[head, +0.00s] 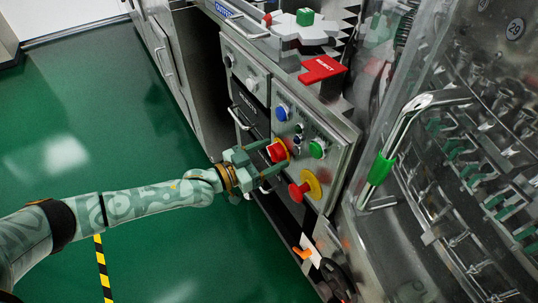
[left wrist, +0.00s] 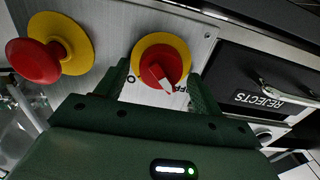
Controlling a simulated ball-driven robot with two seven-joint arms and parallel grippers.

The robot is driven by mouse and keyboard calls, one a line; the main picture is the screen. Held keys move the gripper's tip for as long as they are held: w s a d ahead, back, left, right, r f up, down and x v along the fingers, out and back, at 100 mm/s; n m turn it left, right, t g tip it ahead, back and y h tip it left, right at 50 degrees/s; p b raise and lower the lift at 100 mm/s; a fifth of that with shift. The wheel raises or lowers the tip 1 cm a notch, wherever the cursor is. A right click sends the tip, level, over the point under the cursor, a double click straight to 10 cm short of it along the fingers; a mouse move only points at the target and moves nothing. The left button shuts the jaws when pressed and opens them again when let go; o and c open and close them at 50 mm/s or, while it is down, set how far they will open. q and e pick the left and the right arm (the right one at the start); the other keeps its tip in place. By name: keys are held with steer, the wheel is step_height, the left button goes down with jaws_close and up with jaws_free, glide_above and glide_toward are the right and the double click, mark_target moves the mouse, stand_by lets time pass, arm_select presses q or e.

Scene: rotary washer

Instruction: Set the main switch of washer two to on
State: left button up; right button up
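The main switch is a red rotary knob on a round yellow plate (head: 277,151) on the washer's grey control panel (head: 322,152). In the left wrist view the red knob (left wrist: 160,68) has a white pointer mark aimed at the lower right, near partly hidden lettering. My left gripper (head: 265,156) is in front of the switch. In the left wrist view its two fingers (left wrist: 160,82) stand apart on either side of the knob, with a visible gap on each side. My right gripper is not in view.
A red mushroom button on a yellow plate (head: 301,190) sits beside the switch, close to my left gripper. Blue (head: 281,113) and green (head: 318,149) buttons are nearby. A black REJECTS drawer (left wrist: 262,85) with a metal handle is on the other side. Green floor (head: 90,110) is open at left.

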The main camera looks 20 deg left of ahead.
arm_select(q)
steer(key=c, duration=0.8)
